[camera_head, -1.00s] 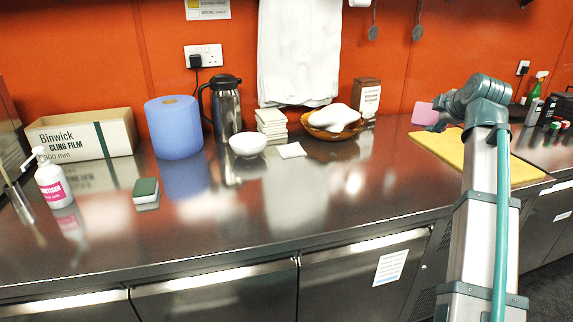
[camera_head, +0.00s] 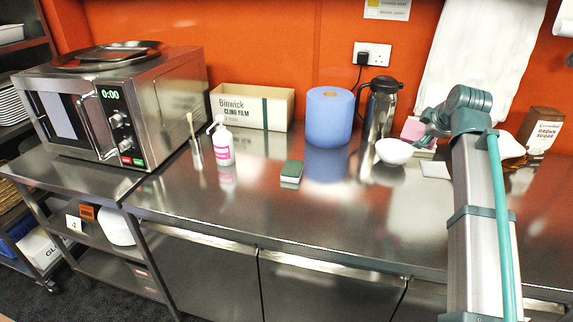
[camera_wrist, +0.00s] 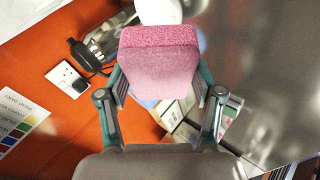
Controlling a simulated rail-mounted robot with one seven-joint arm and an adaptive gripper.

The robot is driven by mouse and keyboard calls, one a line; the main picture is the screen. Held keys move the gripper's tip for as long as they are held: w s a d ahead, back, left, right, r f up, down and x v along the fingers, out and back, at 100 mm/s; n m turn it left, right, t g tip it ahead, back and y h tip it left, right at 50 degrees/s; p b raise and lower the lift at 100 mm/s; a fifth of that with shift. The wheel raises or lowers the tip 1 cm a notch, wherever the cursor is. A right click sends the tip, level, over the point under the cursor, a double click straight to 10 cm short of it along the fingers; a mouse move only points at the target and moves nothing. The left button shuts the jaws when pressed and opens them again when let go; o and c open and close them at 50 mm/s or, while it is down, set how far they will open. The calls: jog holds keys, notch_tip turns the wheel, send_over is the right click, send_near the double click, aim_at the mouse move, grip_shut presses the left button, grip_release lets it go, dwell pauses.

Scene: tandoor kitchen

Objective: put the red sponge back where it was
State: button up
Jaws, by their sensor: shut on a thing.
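My gripper (camera_wrist: 160,90) is shut on a pink-red sponge (camera_wrist: 160,62), which fills the middle of the wrist view between the two fingers. In the head view the sponge (camera_head: 413,130) shows as a pink patch at the left of my gripper (camera_head: 426,124). It appears raised, in front of the wall and close to the white bowl and the steel flask in the picture. Its height above the counter is hard to tell. A second sponge, green and white (camera_head: 291,172), lies on the steel counter left of my gripper.
A microwave (camera_head: 120,110) is at left. The front counter (camera_head: 345,215) is clear.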

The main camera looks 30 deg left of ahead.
jog(key=s+a+f+g+p, duration=0.1)
jog(key=s+a+p, duration=0.1)
jog(key=s+a, duration=0.6)
jog(key=s+a+f+g+p, duration=0.1)
jog(key=s+a+p, duration=0.2)
jog(key=a, duration=1)
jog(key=s+a+f+g+p, duration=0.1)
jog(key=s+a+f+p, duration=0.1)
jog(key=s+a, duration=0.6)
jog(key=m+g+p, duration=0.3)
jog(key=m+p, duration=0.2)
jog(key=m, duration=0.2)
send_near(262, 171)
jog(key=shift+w+a+f+h, duration=0.15)
jog(key=shift+w+a+h, duration=0.25)
jog(key=shift+a, duration=0.2)
jog(key=shift+w+a+f, duration=0.15)
jog(key=shift+a+f, duration=0.55)
jog(key=shift+f, duration=0.2)
jog(key=shift+f+p, duration=0.9)
jog(key=shift+f, duration=0.75)
jog(key=o, duration=1)
